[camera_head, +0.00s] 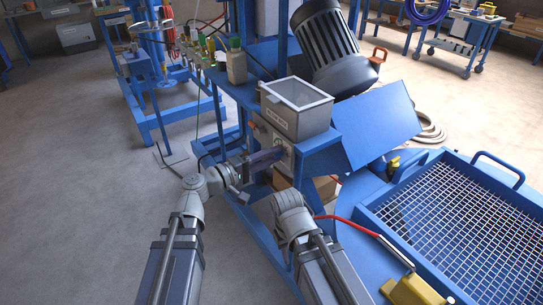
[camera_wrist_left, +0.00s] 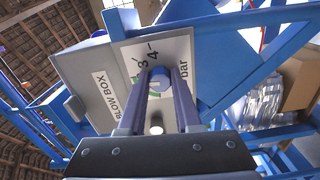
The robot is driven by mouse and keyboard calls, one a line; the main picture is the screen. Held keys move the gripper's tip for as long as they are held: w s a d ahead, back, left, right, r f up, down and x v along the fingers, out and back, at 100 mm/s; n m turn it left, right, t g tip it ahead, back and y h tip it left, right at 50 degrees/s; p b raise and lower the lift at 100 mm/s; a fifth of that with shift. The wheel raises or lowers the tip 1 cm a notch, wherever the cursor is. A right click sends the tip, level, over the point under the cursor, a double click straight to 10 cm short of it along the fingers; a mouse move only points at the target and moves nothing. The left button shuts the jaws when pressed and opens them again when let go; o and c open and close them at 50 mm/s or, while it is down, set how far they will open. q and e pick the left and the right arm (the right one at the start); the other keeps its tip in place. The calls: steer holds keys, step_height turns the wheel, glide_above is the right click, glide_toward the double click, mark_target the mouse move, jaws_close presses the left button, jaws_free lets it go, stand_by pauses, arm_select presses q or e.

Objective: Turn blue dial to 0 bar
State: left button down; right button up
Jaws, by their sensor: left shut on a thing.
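The blue dial (camera_wrist_left: 158,82) sits on a pale panel (camera_wrist_left: 135,52) with a printed scale in the left wrist view. The numbers 3 and 4 show above it, "bar" stands to its right, and bits of green scale show beside it. My left gripper (camera_wrist_left: 160,88) has a finger on each side of the dial and is shut on it. The fingers hide part of the scale, and the 0 mark cannot be made out. In the head view, my left gripper (camera_head: 270,158) reaches the panel (camera_head: 283,150) from the left. My right wrist shows below, but its gripper cannot be seen.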

arm_select(q)
steer(key=shift+n, duration=0.6)
steer(key=c, duration=0.6)
jaws_free()
steer(key=shift+s, duration=0.1)
